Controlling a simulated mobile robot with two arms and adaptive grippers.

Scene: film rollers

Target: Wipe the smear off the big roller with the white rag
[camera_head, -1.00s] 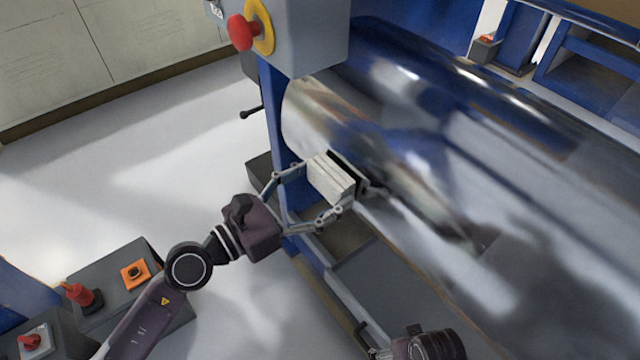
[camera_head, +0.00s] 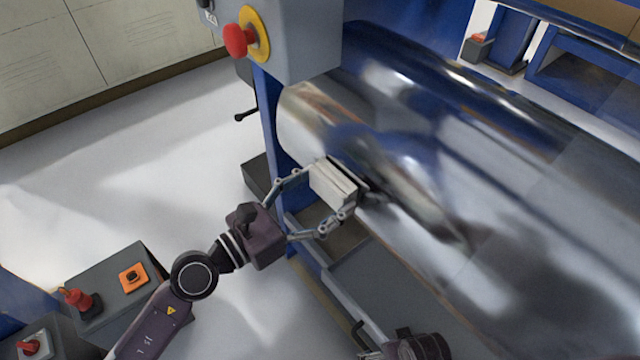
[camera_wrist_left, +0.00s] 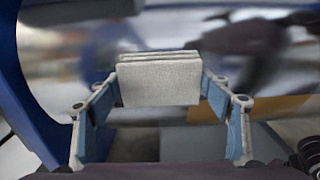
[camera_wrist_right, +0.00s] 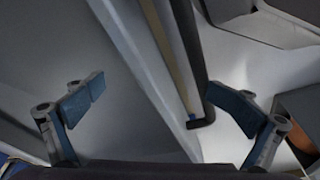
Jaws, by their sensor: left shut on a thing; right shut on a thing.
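The big roller (camera_head: 500,165) is a shiny metal cylinder running from upper left to lower right in the head view. Its surface is full of blurred reflections, and I cannot tell a smear from them. My left gripper (camera_head: 323,202) is shut on the white rag (camera_head: 333,185), a folded pad, at the roller's near side by its left end. In the left wrist view the rag (camera_wrist_left: 160,82) sits between the fingertips before the roller; contact is unclear. My right gripper (camera_wrist_right: 155,90) has its pads apart around a dark handle (camera_wrist_right: 190,50); their contact is hard to see.
A grey control box (camera_head: 295,35) with a red stop button (camera_head: 240,40) stands at the roller's left end. A blue frame post (camera_head: 272,120) is below it. A grey console (camera_head: 110,290) with buttons stands lower left. The pale floor (camera_head: 120,170) between is clear.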

